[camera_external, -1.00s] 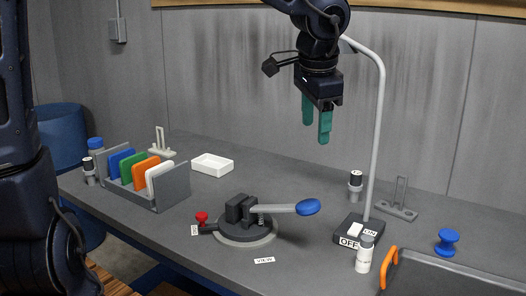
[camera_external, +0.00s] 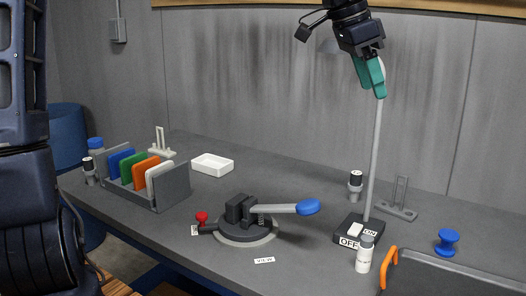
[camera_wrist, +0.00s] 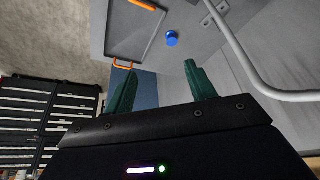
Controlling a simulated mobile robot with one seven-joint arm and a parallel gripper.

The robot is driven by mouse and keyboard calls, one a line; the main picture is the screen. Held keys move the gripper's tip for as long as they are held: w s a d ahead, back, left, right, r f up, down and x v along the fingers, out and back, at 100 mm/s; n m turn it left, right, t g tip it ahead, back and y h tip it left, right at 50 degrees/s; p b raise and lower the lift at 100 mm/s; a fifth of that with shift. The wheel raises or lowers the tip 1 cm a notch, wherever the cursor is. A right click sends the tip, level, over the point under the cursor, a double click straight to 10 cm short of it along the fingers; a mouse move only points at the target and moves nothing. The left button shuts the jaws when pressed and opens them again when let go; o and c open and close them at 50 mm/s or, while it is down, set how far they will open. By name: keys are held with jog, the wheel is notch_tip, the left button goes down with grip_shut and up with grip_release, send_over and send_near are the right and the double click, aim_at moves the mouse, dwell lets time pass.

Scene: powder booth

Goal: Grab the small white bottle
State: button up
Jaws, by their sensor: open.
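The small white bottle (camera_external: 365,254) stands upright near the front edge of the bench in the external view. It has a grey-white cap and is just in front of the lamp base with the ON/OFF switch. My gripper (camera_external: 376,82) has green fingers and is high above the bench, beside the upper part of the lamp pole and well above the bottle. In the wrist view, the gripper (camera_wrist: 160,85) shows its two green fingers apart with nothing between them. I cannot make out the bottle in the wrist view.
The lamp pole (camera_external: 376,150) rises close to my gripper. A sunken tray with an orange handle (camera_external: 389,266) lies right of the bottle, with a blue knob (camera_external: 447,241) behind. A vise with a blue-ended lever (camera_external: 246,222) and a card rack (camera_external: 172,190) stand to the left.

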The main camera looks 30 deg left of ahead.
send_near(368, 252)
jog(key=w, duration=0.1)
jog(key=shift+w+a+x, duration=0.1)
jog(key=shift+a+x, duration=0.05)
jog(key=shift+x, duration=1.7)
jog(key=shift+w+a+x, duration=0.1)
jog(key=shift+x, duration=1.8)
jog(key=shift+a+x, duration=0.15)
jog(key=shift+x, duration=1.7)
jog(key=shift+f, duration=0.1)
jog(key=c, duration=1)
jog(key=shift+c, duration=0.2)
